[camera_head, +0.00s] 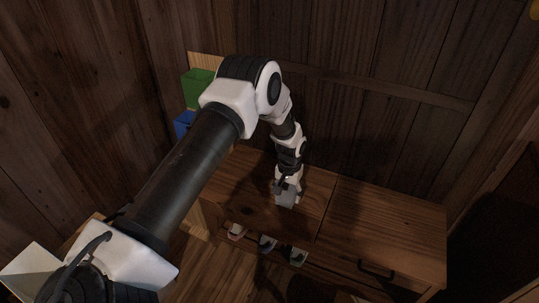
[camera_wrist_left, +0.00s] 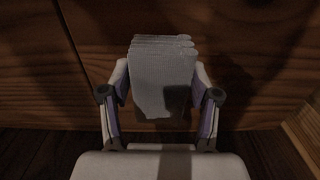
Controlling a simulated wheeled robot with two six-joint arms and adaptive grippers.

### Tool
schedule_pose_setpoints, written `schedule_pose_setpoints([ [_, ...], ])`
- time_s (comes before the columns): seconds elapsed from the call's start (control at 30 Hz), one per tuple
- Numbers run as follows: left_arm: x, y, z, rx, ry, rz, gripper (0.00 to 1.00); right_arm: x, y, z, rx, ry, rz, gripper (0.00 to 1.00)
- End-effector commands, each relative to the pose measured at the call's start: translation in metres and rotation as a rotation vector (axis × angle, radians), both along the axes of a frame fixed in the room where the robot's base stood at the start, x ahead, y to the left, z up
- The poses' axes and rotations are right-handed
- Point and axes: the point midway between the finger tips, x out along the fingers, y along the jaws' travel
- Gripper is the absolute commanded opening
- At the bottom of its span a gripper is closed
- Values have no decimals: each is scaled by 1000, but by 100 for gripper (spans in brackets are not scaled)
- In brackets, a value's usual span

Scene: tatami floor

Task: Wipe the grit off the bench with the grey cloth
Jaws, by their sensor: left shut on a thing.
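The grey cloth (camera_head: 286,199) is a folded, ribbed pad at the tip of my left gripper (camera_head: 287,186), down at the wooden bench (camera_head: 385,220). In the left wrist view the cloth (camera_wrist_left: 160,80) stands between the two fingers of the left gripper (camera_wrist_left: 160,100), which is shut on it. I cannot tell whether the cloth touches the bench top. The grit cannot be made out in the dim light, and my arm hides part of the bench. My right gripper is not in view.
A green box (camera_head: 197,88) and a blue box (camera_head: 183,124) stand at the left, behind my arm. Several small pale and dark items (camera_head: 267,243) sit along the bench's front. A drawer handle (camera_head: 376,270) shows at the front right. A wooden wall (camera_head: 400,80) rises behind.

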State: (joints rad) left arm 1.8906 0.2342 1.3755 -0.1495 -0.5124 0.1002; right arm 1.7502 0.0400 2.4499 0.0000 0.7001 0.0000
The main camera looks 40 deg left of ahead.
Motion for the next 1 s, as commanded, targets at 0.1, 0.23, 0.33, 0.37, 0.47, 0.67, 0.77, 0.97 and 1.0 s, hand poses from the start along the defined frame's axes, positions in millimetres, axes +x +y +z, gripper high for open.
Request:
schedule_pose_setpoints([
  [0.1,-1,-2,16,0,0,-1,34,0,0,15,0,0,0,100],
  [0.23,-1,-3,28,0,-1,-2,34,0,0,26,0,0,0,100],
  [0.33,-2,-4,34,0,0,-3,34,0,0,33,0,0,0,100],
  [0.37,-2,-4,36,0,0,-3,34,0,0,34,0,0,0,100],
  [0.47,-2,-5,38,0,0,-4,34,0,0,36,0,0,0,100],
  [0.67,-2,-5,37,0,0,-4,34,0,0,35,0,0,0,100],
  [0.77,-2,-5,37,0,-1,-4,34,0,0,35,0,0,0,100],
  [0.97,-17,-12,34,0,2,-19,34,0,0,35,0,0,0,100],
  [1.0,-24,-16,32,-1,3,-19,34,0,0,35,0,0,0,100],
])
